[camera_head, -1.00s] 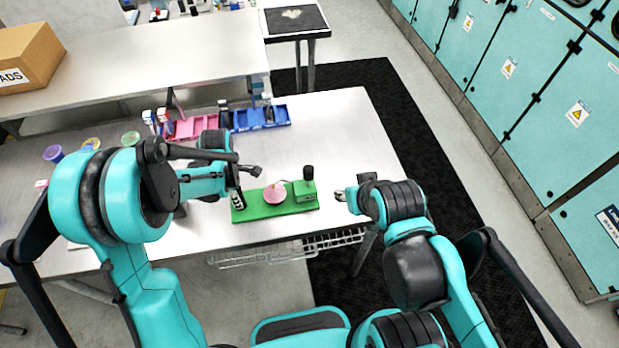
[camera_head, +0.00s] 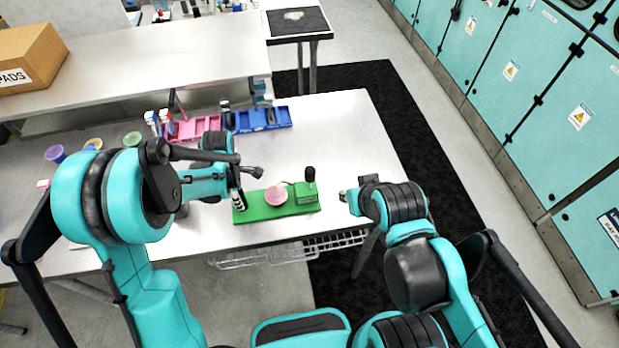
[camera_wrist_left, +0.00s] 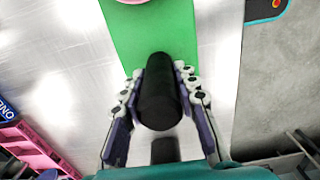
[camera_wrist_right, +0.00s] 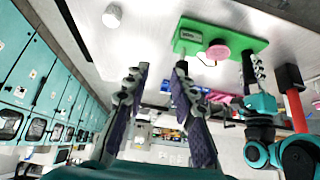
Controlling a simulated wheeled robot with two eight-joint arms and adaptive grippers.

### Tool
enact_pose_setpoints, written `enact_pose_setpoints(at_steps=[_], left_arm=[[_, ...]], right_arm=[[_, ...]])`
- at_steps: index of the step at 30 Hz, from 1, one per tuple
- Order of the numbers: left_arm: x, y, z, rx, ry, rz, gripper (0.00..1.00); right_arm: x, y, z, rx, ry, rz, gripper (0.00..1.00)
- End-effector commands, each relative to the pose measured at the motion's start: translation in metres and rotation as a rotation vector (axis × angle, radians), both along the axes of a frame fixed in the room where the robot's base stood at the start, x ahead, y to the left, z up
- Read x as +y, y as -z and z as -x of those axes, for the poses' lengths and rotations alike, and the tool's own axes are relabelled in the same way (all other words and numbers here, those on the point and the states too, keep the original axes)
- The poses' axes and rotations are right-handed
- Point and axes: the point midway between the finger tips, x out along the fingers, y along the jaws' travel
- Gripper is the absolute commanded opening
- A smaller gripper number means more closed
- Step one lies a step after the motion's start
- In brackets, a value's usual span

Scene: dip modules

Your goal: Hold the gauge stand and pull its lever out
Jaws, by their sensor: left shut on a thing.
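The gauge stand has a long green base (camera_head: 279,212) lying near the table's front edge. A pink round dial (camera_head: 275,196) sits in its middle, and it also shows in the right wrist view (camera_wrist_right: 218,52). A block with an upright black knob (camera_head: 310,174) is at its right end; I cannot tell whether this is the lever. My left gripper (camera_head: 238,197) is shut on the black post (camera_wrist_left: 160,92) at the stand's left end, one finger on each side. My right gripper (camera_head: 344,196) is open and empty, right of the stand and apart from it; its fingers (camera_wrist_right: 158,75) show a clear gap.
A pink bin (camera_head: 196,128) and a blue bin (camera_head: 262,119) stand behind the stand. Several small cups are at the table's left. A wire basket (camera_head: 290,252) hangs below the front edge.

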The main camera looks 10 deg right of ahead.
Motion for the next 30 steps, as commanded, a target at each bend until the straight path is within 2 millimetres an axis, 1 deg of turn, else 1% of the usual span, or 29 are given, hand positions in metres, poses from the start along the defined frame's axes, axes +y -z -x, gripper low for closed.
enact_pose_setpoints(at_steps=[1,2,5,7,12,17,23,27,30], left_arm=[[0.000,0.000,0.000,0.001,0.000,0.000,0.00],[0.000,0.000,0.000,0.001,0.000,0.000,0.00],[0.000,0.000,0.000,0.001,0.000,0.000,0.00],[0.000,0.000,0.000,0.001,0.000,0.000,0.00],[0.000,0.000,0.000,0.001,0.000,0.000,0.00],[0.000,0.000,0.000,0.000,0.000,0.000,0.00],[0.000,0.000,0.000,0.000,0.000,0.000,0.00],[0.000,0.000,0.000,0.000,0.000,0.000,0.00],[0.000,0.000,0.000,0.000,0.000,0.000,0.00]], right_arm=[[0.001,-0.001,-0.002,0.005,-0.008,0.004,0.06],[0.002,-0.003,-0.003,0.010,-0.017,0.009,0.00],[0.006,-0.010,-0.011,0.042,-0.067,0.039,0.00],[0.012,-0.017,-0.020,0.079,-0.122,0.073,0.00],[0.030,-0.033,-0.051,0.193,-0.307,0.178,0.00],[0.051,-0.040,-0.083,0.303,-0.490,0.273,0.00],[0.083,-0.039,-0.122,0.440,-0.722,0.381,0.00],[0.109,-0.031,-0.147,0.534,-0.884,0.449,0.00],[0.127,-0.023,-0.162,0.597,-0.992,0.489,0.00]])
